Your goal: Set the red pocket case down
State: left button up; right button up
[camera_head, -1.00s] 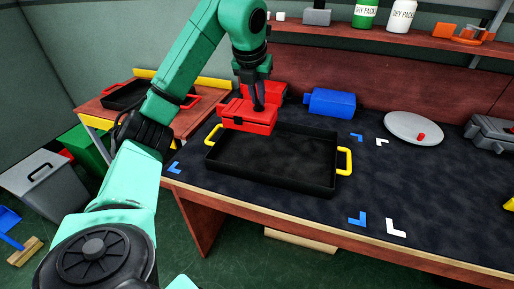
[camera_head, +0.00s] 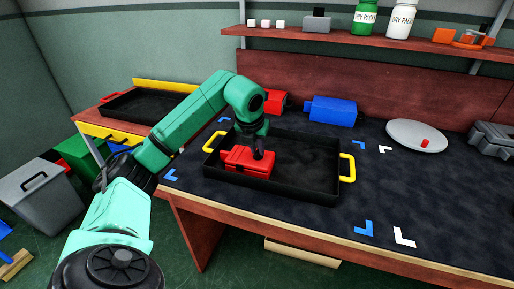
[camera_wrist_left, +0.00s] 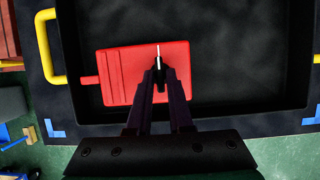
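The red pocket case (camera_head: 240,161) is in the left part of the black tray with yellow handles (camera_head: 310,164). In the left wrist view the case (camera_wrist_left: 124,76) lies flat over the tray floor (camera_wrist_left: 240,60), near the left wall. I cannot tell whether its underside touches the floor. My left gripper (camera_head: 259,153) reaches down to the case from above. In the left wrist view its fingers (camera_wrist_left: 159,74) are close together at the case's right part, with a thin pale strip between them. My right gripper is not in view.
Another red case (camera_head: 274,101) and a blue case (camera_head: 331,110) stand behind the tray. A round grey plate (camera_head: 415,136) and blue and white corner marks lie to the right. The tray's right half is empty. A second black tray (camera_head: 145,104) is on the left table.

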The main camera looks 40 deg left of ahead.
pick_arm(q)
jog(key=shift+o, duration=0.8)
jog(key=shift+r, duration=0.1)
jog(key=shift+r, duration=0.25)
jog(key=p+v, duration=0.1)
jog(key=v, duration=1)
jog(key=shift+s+r+p, duration=0.2)
jog(key=shift+r+p, duration=0.1)
jog(key=shift+p, duration=0.1)
